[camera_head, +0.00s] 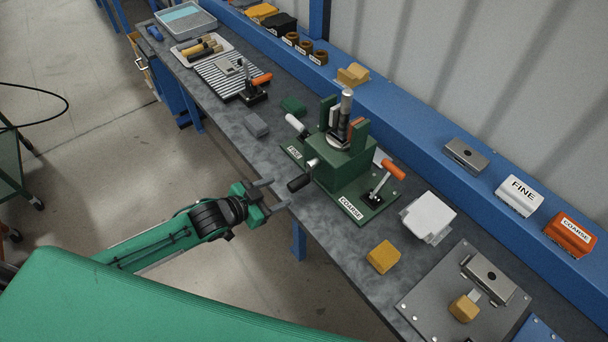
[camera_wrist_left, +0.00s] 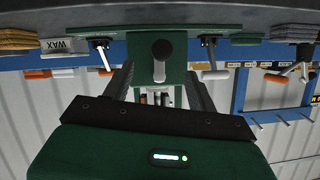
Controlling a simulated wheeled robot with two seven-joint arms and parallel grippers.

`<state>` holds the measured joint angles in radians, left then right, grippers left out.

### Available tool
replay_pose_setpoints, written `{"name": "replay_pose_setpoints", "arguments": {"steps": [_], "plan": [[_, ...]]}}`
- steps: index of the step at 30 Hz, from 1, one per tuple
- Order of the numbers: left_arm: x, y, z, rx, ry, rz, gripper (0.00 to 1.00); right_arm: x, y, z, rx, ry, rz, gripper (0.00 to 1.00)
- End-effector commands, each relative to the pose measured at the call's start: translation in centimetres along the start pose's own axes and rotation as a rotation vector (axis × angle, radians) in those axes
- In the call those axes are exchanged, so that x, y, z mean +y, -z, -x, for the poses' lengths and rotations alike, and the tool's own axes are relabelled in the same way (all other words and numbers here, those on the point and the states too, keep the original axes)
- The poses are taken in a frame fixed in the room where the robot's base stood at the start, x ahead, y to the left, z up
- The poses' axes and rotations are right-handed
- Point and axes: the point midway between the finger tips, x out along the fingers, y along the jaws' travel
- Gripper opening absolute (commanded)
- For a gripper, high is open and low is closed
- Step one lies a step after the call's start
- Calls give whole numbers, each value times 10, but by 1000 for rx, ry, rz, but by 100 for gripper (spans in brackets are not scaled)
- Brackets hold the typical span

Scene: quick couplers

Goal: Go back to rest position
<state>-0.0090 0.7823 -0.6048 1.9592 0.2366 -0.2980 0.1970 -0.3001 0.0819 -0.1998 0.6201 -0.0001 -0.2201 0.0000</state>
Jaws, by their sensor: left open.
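My left gripper (camera_head: 276,195) is open and empty. It hangs in the air just off the near edge of the bench, left of the green press-like fixture (camera_head: 342,165). In the left wrist view its two dark fingers (camera_wrist_left: 160,82) stand apart, with the fixture (camera_wrist_left: 172,72) and its dark round knob (camera_wrist_left: 162,48) beyond and between them. No contact between the fingers and the fixture shows. My right gripper is in neither view.
The grey bench (camera_head: 350,255) holds a yellow block (camera_head: 383,257), a white block (camera_head: 430,215) and a metal plate (camera_head: 420,296) with a coupler on it. A slatted board (camera_head: 222,80) and trays lie at the far end. Open floor (camera_head: 90,170) lies left of the bench.

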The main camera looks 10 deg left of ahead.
Motion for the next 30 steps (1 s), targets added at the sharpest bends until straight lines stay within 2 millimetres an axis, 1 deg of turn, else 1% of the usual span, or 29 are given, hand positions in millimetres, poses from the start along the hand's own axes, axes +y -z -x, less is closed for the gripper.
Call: {"name": "replay_pose_setpoints", "arguments": {"steps": [8, 10, 12, 14, 17, 18, 20, 21, 23, 24, 26, 27, 29, 30], "plan": [[0, 0, 0, 0, 0, 0, 58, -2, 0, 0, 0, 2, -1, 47], [-1, -3, -1, -4, 3, 2, 58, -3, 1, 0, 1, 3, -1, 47], [-4, -14, -5, -19, 17, 10, 58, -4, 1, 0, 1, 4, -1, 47], [-9, -33, -11, -46, 39, 21, 58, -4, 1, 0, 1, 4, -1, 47], [-20, -84, -21, -118, 91, 55, 58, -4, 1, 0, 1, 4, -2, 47], [-23, -110, -24, -155, 115, 72, 58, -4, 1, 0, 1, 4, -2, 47], [-24, -152, -26, -217, 148, 97, 58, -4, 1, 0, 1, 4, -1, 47], [-24, -181, -26, -259, 169, 116, 58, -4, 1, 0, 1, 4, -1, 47], [-18, -224, -23, -325, 194, 145, 58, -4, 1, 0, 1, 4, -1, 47], [-12, -253, -20, -370, 208, 164, 58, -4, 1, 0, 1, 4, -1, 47], [2, -298, -11, -442, 226, 194, 58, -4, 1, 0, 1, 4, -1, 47], [13, -325, -4, -489, 235, 215, 58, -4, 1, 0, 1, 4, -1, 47], [33, -365, 8, -560, 242, 244, 58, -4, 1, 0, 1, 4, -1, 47], [48, -390, 18, -606, 245, 263, 58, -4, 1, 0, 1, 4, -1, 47]]}}
